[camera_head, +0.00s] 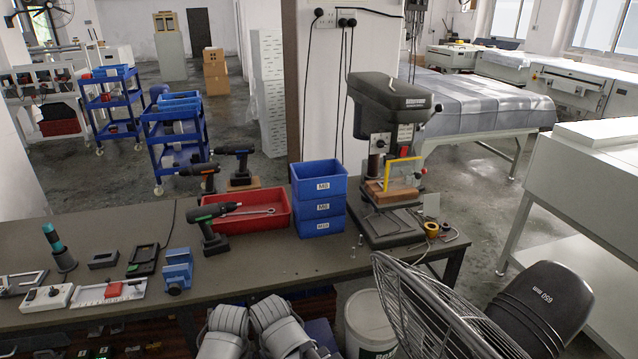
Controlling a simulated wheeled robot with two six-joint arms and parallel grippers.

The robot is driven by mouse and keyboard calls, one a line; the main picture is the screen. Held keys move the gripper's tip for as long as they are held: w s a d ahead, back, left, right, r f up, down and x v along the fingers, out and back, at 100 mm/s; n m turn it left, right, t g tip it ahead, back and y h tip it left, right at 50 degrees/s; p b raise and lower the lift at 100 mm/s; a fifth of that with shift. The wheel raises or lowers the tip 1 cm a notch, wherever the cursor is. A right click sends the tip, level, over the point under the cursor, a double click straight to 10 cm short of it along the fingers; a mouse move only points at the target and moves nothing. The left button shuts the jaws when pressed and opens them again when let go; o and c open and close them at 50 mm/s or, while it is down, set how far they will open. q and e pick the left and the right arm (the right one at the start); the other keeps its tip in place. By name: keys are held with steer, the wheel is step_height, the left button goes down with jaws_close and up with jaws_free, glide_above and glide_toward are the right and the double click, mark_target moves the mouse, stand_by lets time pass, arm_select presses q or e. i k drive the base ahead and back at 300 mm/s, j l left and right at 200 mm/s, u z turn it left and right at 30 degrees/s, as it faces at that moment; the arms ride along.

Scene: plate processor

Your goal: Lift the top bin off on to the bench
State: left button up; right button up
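Three blue bins stand in a stack on the bench (275,262), near its back edge. The top bin (323,187) has a white label that looks like M8. It sits squarely on the middle bin (322,208), which rests on the bottom bin (320,227). The top bin's inside looks empty from here. Grey rounded links of my arms show at the bottom edge, in front of the bench and well short of the stack. Neither gripper shows in this view.
A red tray (245,221) with a wrench is close left of the stack. A drill press (385,150) stands close right. Cordless drills (214,225) and a blue vise (178,270) lie farther left. Bare bench lies in front of the stack. A fan (430,310) stands front right.

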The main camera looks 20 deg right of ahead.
mark_target(318, 179)
steer(key=i+j, duration=0.2)
steer(key=i, duration=0.15)
steer(key=i+j, duration=0.2)
steer(key=i, duration=0.2)
steer(key=i+j, duration=0.2)
steer(key=i, duration=0.15)
steer(key=z, duration=1)
